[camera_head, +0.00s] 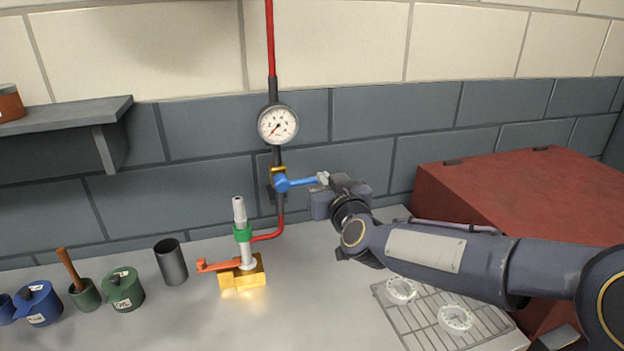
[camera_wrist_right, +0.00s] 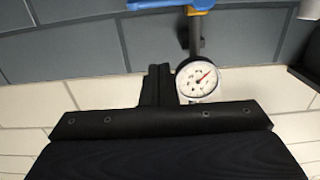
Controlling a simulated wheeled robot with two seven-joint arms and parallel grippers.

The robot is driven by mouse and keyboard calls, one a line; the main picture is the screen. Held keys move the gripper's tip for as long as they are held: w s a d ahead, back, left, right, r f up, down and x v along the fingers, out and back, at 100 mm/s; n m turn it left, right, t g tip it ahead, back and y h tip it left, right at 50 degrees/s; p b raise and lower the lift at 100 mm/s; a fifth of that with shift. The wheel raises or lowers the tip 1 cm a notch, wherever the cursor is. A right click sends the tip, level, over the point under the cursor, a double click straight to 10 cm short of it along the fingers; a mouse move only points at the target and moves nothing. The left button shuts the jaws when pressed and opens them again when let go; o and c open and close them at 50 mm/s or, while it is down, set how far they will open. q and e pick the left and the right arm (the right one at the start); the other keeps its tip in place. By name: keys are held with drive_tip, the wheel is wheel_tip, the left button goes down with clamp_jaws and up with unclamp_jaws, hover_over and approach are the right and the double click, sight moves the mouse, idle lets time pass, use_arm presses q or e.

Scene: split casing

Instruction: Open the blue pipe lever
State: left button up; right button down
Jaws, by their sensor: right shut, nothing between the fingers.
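The blue pipe lever (camera_head: 302,182) sits on a valve on the vertical pipe and points sideways to the right, roughly level. Part of it also shows at the top edge of the right wrist view (camera_wrist_right: 165,4). My right gripper (camera_head: 322,180) is shut and empty, with its fingertips at the free end of the lever; I cannot tell whether they touch it. A round pressure gauge (camera_head: 278,125) is above the valve and also shows in the right wrist view (camera_wrist_right: 198,78). My left gripper is not in view.
A burner with a brass base (camera_head: 243,274) and an orange handle (camera_head: 220,265) stands below the pipe. A dark cup (camera_head: 171,262), green pots (camera_head: 122,290) and blue pots (camera_head: 38,304) are to the left. A red box (camera_head: 530,200) and a wire rack (camera_head: 430,325) are to the right.

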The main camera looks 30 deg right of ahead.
drive_tip(key=b, duration=0.1)
hover_over(311, 179)
drive_tip(key=s, duration=0.3)
drive_tip(key=f, duration=0.3)
drive_tip(key=a+f+b, duration=0.1)
drive_tip(key=shift+w+f, duration=0.2)
drive_tip(key=shift+w, duration=0.1)
drive_tip(key=shift+d+f+m+b, duration=0.25)
drive_tip(key=shift+f+m+b, duration=0.55)
drive_tip(key=shift+b, duration=1)
drive_tip(key=w+a+f+m+b, duration=0.1)
drive_tip(key=a+f+m+b, duration=0.4)
drive_tip(key=m+b, duration=1.1)
drive_tip(key=shift+f+t+y+b, duration=0.4)
drive_tip(key=shift+f+b, duration=0.3)
drive_tip(key=shift+f, duration=0.7)
drive_tip(key=shift+w, duration=0.1)
